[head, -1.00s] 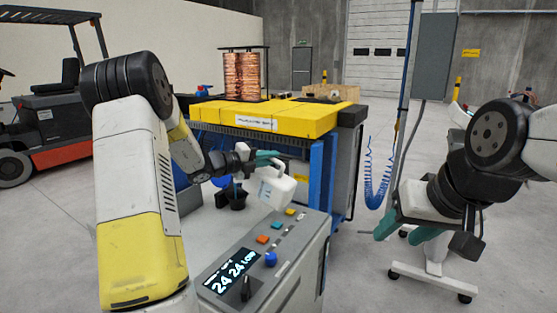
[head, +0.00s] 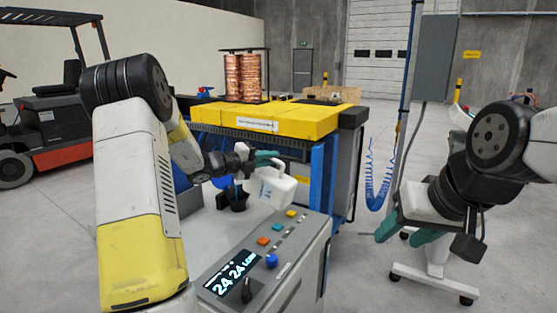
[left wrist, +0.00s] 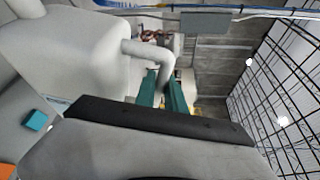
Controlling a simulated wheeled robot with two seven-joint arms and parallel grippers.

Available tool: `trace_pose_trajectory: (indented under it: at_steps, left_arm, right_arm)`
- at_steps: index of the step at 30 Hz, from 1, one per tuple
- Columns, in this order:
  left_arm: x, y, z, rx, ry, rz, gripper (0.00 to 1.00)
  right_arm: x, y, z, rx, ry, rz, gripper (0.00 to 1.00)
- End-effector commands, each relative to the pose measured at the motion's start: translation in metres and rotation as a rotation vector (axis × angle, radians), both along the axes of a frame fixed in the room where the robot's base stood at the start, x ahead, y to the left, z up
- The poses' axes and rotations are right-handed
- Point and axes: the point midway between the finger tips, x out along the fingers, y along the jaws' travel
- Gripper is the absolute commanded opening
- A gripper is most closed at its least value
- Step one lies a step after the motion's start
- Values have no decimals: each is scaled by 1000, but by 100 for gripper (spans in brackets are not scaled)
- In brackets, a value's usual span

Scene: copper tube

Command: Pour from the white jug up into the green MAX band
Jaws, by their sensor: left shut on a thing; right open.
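My left gripper (head: 268,158) is shut on the jug's handle. In the left wrist view the jug (left wrist: 65,50) fills the upper left, with its handle (left wrist: 150,52) between the green fingers (left wrist: 163,92). A dark funnel-like cup (head: 238,200) stands just left of the jug. No green MAX band can be made out. The display (head: 235,272) reads "24 24 LOW". My right gripper (head: 405,236) is open and empty at the right.
The control panel (head: 290,245) with coloured buttons stands below the jug. The yellow-topped machine (head: 290,118) is behind it. A white wheeled stand (head: 435,280) is under my right gripper. A forklift (head: 50,120) is at far left.

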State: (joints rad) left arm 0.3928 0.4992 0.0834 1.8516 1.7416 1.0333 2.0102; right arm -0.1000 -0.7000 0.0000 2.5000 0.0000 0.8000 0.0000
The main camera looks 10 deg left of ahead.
Motion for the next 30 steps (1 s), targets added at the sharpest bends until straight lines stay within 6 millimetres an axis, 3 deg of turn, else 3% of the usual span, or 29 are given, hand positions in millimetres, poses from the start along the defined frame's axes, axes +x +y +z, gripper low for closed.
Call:
trace_pose_trajectory:
  at_steps: [30]
  left_arm:
    - [2,4,7,-33,9,-1,0]
  right_arm:
    - [0,0,0,0,0,0,50]
